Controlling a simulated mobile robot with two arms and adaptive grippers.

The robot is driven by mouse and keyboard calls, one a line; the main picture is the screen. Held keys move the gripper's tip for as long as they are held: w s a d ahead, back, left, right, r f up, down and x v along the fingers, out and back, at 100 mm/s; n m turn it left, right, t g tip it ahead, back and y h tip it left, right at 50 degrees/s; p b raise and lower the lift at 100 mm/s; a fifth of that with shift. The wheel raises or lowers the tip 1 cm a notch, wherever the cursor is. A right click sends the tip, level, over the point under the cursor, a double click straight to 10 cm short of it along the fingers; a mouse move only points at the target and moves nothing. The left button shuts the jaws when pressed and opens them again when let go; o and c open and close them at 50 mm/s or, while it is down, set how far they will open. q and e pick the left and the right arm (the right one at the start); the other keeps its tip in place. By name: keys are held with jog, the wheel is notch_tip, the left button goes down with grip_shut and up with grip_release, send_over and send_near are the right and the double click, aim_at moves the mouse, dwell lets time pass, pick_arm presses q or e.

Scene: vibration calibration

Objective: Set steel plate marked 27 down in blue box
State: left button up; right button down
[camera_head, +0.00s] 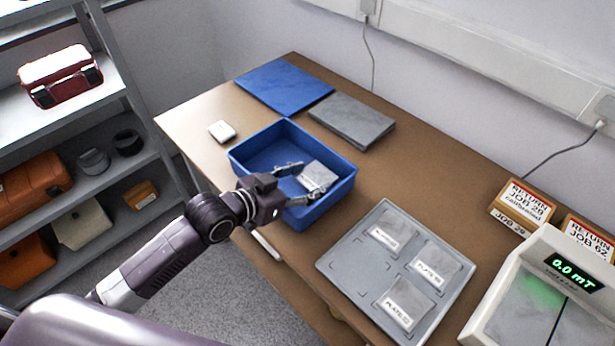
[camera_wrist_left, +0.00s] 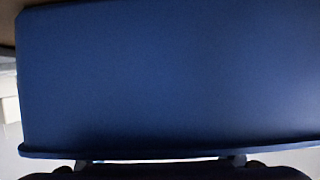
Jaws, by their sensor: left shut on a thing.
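The blue box (camera_head: 250,156) stands open on the wooden table. My left gripper (camera_head: 303,183) reaches over the box's near wall with its fingers inside the box. It is shut on a grey steel plate (camera_head: 319,175), which shows inside the box near its right side. The number on the plate cannot be read, and I cannot tell whether the plate touches the box floor. In the left wrist view a blue box wall (camera_wrist_left: 165,80) fills most of the picture; the fingertips and plate are hidden there. My right gripper is not in view.
A grey tray (camera_head: 340,262) right of the box holds several labelled plates. A meter (camera_head: 540,300) reading 0.0 mT and two return-job boxes (camera_head: 522,205) stand at the right. A blue mat (camera_head: 283,84), a grey slab (camera_head: 352,120) and a small white object (camera_head: 221,131) lie behind the box.

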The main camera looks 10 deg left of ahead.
pick_arm(q)
jog(key=shift+r, duration=0.1)
jog(key=o, duration=1.5)
jog(key=shift+s+f, duration=0.1)
jog(key=shift+f, duration=0.1)
jog(key=shift+c, duration=0.2)
jog(key=shift+r, duration=0.5)
jog(key=v, duration=1)
jog(key=shift+s+a+r, duration=0.15)
jog(key=shift+s+r, duration=0.1)
jog(key=shift+s+a+r, duration=0.3)
jog(key=shift+s+r, duration=0.05)
jog(key=shift+s, duration=0.15)
